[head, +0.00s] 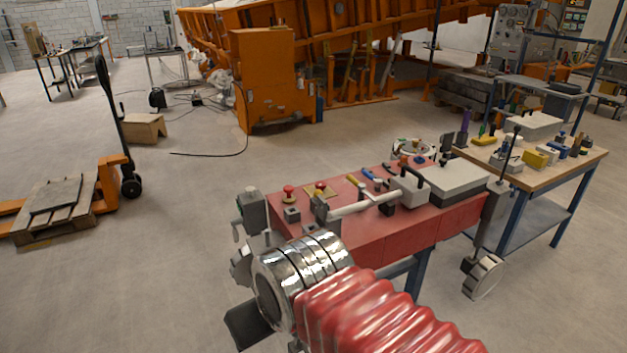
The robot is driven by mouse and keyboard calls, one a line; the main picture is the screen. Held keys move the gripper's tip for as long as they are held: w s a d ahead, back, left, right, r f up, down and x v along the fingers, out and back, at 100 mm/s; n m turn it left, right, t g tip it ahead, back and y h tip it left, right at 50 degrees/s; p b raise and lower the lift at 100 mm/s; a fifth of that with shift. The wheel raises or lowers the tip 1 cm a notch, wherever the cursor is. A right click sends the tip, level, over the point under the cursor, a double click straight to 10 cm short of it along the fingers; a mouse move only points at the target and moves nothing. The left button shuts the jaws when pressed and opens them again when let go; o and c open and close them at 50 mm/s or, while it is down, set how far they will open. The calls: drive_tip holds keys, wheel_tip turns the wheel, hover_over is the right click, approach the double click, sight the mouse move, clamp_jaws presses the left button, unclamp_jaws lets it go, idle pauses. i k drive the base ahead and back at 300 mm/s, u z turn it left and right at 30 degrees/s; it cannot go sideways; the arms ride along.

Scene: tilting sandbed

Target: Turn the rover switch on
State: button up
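A red-topped workbench (350,235) stands in front of me with several small devices on it. Two red mushroom-type buttons on yellowish bases, a left one (289,191) and a right one (320,188), sit near its back left part. I cannot tell which small device is the rover switch or what state it is in. My arm, with red bellows and a chrome collar, reaches in from the lower right, in front of the bench. My gripper (246,290) lies beyond the collar and is mostly hidden by it. I cannot make out its fingers clearly.
A white-grey box (452,182) sits on the bench's right end. A wooden-topped bench (580,158) with tools stands to the right. A pallet jack with a pallet (55,205) is at left. A large orange structure (265,75) fills the back.

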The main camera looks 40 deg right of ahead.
sight(320, 185)
drive_tip(key=i, duration=0.9)
drive_tip(key=z, duration=0.05)
